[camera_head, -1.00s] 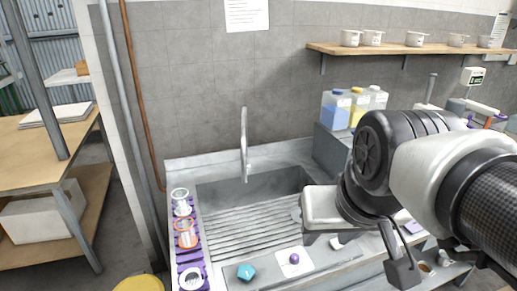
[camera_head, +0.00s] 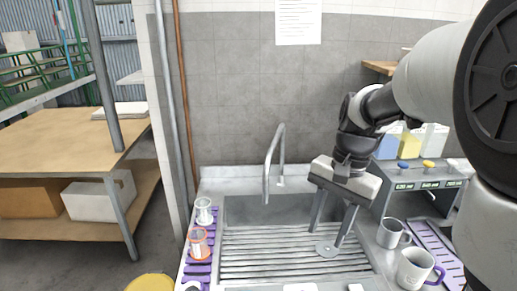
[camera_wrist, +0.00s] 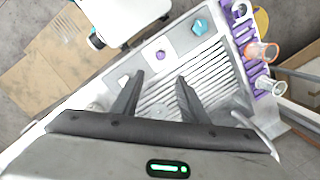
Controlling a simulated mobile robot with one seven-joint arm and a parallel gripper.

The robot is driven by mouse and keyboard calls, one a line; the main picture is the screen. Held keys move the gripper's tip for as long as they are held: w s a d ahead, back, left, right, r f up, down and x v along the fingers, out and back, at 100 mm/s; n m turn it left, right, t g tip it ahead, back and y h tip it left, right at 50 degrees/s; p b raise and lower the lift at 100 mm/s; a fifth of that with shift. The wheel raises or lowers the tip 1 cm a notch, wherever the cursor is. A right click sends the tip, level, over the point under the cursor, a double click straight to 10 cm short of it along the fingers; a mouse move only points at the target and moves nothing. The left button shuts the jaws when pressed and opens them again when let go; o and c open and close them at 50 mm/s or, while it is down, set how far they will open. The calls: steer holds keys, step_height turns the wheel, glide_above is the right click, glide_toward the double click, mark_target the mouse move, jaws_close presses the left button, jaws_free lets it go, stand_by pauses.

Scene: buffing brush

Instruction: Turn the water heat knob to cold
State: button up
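My gripper (camera_head: 325,242) is open and empty, pointing down over the ribbed sink (camera_head: 260,250) near its drain. In the wrist view, the fingers of my gripper (camera_wrist: 160,78) stand apart over the ribs. A teal angular knob (camera_wrist: 199,27) and a purple round knob (camera_wrist: 161,55) on a pale square plate sit on the sink's front ledge, beyond the fingertips and touching nothing. I cannot tell which is the water heat knob, nor read its setting. Both are out of the head view. The faucet (camera_head: 275,160) stands at the back of the sink.
A purple rack (camera_head: 202,270) with clear cups runs along the sink's left side. Mugs (camera_head: 416,268) and a grey dispenser unit (camera_head: 425,185) stand at right. Wooden shelving (camera_head: 75,140) is at far left. A yellow round thing (camera_head: 150,284) is at lower left.

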steer(key=w+d+f+m+g+y, duration=0.2)
steer(key=w+d+f+m, duration=0.15)
steer(key=f, duration=0.25)
steer(key=x, duration=1.7)
steer(key=shift+w+a+f, duration=0.15)
steer(key=shift+a+f, duration=0.1)
steer(key=shift+a, duration=0.1)
jaws_close()
